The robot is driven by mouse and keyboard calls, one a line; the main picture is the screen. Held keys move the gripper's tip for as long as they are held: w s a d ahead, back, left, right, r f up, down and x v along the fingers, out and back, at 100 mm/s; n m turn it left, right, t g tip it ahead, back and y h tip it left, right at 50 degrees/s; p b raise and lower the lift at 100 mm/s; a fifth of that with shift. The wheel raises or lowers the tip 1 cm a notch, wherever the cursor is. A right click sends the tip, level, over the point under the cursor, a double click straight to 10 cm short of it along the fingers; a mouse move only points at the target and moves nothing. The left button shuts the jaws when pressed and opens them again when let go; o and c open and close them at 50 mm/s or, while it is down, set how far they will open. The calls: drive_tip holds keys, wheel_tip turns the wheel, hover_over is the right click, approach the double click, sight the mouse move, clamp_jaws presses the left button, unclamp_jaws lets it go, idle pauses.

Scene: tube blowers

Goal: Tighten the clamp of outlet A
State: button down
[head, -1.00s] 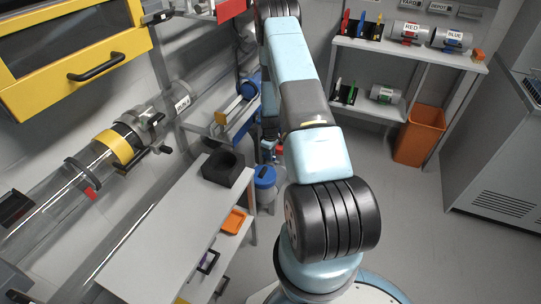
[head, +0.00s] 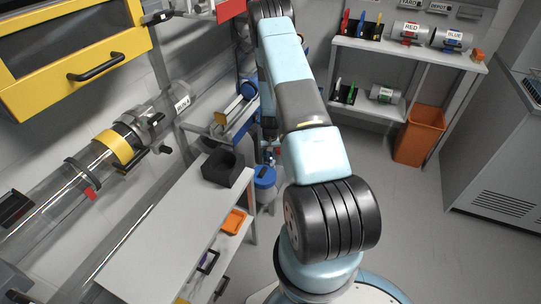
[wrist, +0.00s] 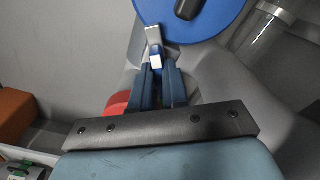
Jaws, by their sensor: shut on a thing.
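In the wrist view my gripper (wrist: 157,78) has its two blue fingers close together on a small pale-tipped metal lever (wrist: 153,35). The lever stands at the lower edge of a blue disc (wrist: 190,22) with a black knob. I cannot read a label there, so I cannot tell whether this lever is the clamp of outlet A. In the head view my gripper is hidden behind my own arm. A blue round part (head: 250,86) shows just left of the arm and may be the same disc.
A clear tube (head: 60,185) with a yellow band runs along the left wall under a yellow cabinet (head: 75,50). A grey bench (head: 160,225) bears a black block (head: 222,168). A shelf (head: 410,52) and an orange bin (head: 420,135) stand at right; open floor lies between.

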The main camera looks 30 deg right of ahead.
drive_tip(key=m, duration=0.6)
drive_tip(key=shift+m, duration=0.3)
idle(0.4)
drive_tip(key=c, duration=1.1)
unclamp_jaws()
drive_tip(key=shift+c, duration=0.2)
wheel_tip(320, 180, up, 14)
drive_tip(key=shift+f, duration=0.15)
